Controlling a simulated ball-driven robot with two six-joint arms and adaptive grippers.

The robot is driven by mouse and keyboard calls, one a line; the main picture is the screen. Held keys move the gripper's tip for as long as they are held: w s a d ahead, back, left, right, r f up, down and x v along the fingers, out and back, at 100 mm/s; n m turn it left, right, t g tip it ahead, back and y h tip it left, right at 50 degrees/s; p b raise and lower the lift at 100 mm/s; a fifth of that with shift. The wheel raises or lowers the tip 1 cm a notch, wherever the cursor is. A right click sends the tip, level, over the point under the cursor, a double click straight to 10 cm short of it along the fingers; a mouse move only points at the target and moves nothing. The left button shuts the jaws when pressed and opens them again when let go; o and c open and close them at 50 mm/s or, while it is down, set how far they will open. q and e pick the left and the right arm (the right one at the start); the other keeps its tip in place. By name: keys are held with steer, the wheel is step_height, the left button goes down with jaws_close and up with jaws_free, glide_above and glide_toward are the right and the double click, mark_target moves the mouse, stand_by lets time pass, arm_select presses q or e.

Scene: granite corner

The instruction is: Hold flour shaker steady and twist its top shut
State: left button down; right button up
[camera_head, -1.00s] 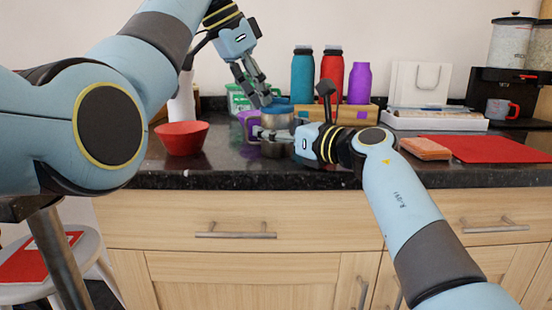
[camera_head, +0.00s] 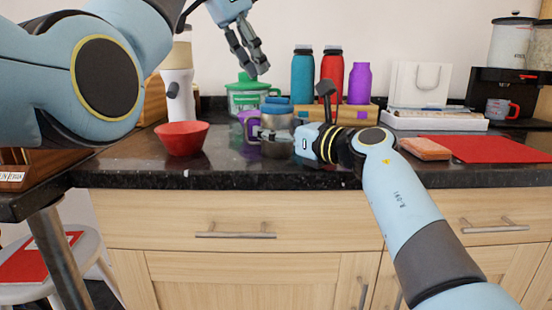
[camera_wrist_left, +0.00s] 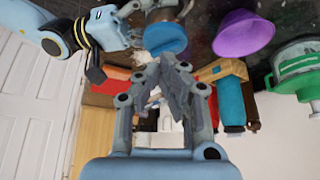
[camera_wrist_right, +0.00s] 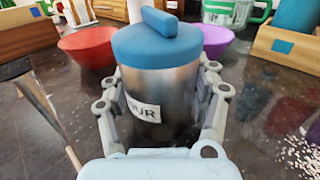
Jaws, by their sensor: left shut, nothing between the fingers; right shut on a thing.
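The flour shaker has a steel body (camera_wrist_right: 165,95) with a partly visible label and a blue top (camera_wrist_right: 157,40) with a raised bar. It stands upright on the dark counter, and its blue top shows in the head view (camera_head: 278,106) and the left wrist view (camera_wrist_left: 165,37). My right gripper (camera_head: 264,135) is shut around the steel body, with a finger on each side in the right wrist view. My left gripper (camera_head: 257,67) is shut and empty, above and slightly left of the shaker, apart from its top.
A purple bowl (camera_wrist_right: 216,40) and a red bowl (camera_head: 181,139) stand near the shaker. A green-lidded container (camera_head: 248,93) and several bottles (camera_head: 331,72) are behind. A sponge (camera_head: 425,148) and red mat (camera_head: 490,148) lie at right. White specks (camera_wrist_right: 298,152) dot the counter.

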mark_target(266, 106)
arm_select(q)
steer(key=shift+r, duration=0.15)
step_height(266, 106, down, 6)
steer(key=w+a, duration=0.1)
steer(key=shift+w, duration=0.15)
stand_by(0.7)
steer(key=shift+w+d, duration=0.15)
steer(key=shift+d, duration=0.4)
stand_by(0.9)
steer(key=shift+s+d, duration=0.25)
steer(key=shift+s, duration=0.25)
stand_by(0.7)
steer(key=shift+s+a, duration=0.1)
